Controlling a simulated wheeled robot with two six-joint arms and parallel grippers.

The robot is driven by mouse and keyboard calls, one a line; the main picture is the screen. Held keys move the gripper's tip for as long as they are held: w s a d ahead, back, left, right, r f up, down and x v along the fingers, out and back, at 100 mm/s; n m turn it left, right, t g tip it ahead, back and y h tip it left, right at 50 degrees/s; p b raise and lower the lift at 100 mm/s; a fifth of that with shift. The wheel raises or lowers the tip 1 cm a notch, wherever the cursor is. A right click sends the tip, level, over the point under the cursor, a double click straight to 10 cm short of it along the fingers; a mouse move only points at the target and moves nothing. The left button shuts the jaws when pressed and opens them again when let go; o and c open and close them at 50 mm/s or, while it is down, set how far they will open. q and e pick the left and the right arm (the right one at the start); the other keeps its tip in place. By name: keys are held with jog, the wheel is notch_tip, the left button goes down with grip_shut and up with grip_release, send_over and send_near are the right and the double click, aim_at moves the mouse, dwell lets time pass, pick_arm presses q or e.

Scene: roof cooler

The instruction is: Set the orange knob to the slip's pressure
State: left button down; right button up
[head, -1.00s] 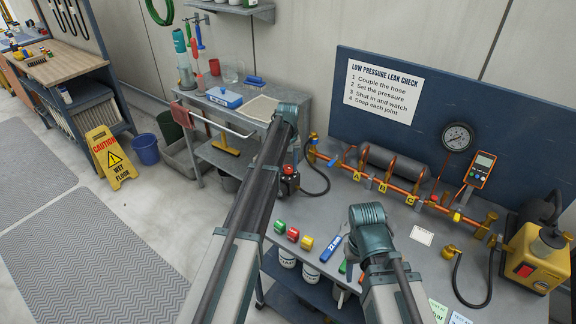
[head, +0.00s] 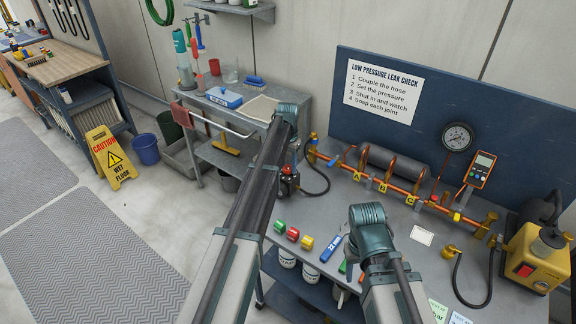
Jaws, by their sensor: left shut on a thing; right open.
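My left gripper (head: 290,163) points down behind its own forearm, at the top of a dark and red regulator-like unit (head: 288,184) at the bench's left end. It is shut on what looks like the orange knob (head: 288,171) there, mostly hidden by the gripper. My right gripper (head: 354,262) hangs open and empty over the bench, partly hidden by its arm.
A copper pipe rig (head: 400,191) with tagged valves runs along the bench. A yellow pump (head: 537,256) stands at the right with a black hose (head: 457,280). Coloured caps (head: 293,234), a blue tool (head: 330,248) and a blank-looking white card (head: 422,235) lie on the bench.

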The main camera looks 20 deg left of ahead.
aim_at(288, 168)
dwell(0.4)
pick_arm(q)
jog(key=shift+c, duration=1.7)
grip_release()
jog(key=shift+r, duration=0.1)
notch_tip(288, 168, up, 14)
jog(key=p, duration=1.3)
jog(key=shift+p, duration=0.4)
jog(key=shift+f, duration=0.2)
